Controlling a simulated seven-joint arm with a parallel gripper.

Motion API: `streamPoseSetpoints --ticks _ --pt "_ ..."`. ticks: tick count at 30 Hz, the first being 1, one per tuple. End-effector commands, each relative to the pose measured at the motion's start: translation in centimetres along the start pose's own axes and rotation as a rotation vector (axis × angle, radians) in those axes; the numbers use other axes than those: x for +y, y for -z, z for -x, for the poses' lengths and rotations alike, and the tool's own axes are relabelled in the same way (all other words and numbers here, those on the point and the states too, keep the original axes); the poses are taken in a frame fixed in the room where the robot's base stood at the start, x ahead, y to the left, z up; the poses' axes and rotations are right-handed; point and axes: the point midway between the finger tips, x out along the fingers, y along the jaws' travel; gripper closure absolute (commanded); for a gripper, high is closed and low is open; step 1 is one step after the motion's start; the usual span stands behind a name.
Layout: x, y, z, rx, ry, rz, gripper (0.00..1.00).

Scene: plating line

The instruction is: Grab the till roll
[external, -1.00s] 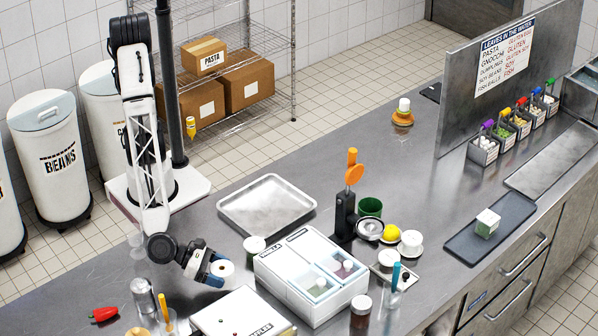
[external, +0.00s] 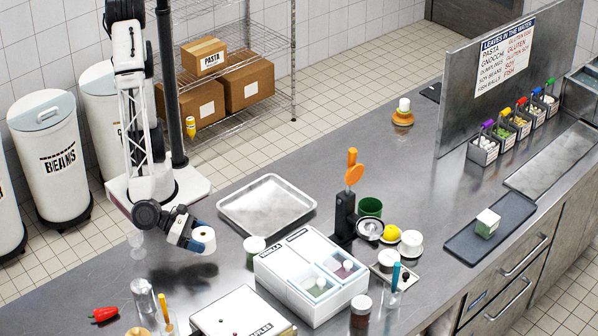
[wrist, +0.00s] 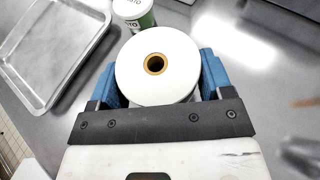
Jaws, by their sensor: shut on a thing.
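The till roll (external: 205,238) is a white paper roll with a brown core. In the wrist view the till roll (wrist: 157,68) sits between the two blue fingers of my gripper (wrist: 158,78), its round end facing the camera. My gripper (external: 203,240) is shut on the roll. In the external view it holds the roll above the steel counter, left of the white two-lid box and below the metal tray. The lower part of the roll is hidden by the gripper body in the wrist view.
The empty metal tray (external: 266,205) lies just behind the gripper. A pesto jar (external: 254,252) stands to the right of it, and the white two-lid box (external: 311,275) beyond that. A red pepper (external: 103,314) and a metal shaker (external: 143,297) are at the front left.

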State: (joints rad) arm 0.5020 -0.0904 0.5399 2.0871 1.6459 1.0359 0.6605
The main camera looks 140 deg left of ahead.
Motion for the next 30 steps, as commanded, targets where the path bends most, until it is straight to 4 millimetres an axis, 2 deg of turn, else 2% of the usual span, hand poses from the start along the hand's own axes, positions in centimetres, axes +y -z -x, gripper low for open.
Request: streamPoseSetpoints --ticks 7,30 --pt "0.78 0.13 0.55 0.0 0.0 0.0 0.53" --pt "0.82 0.15 0.56 0.0 0.0 0.0 0.53"
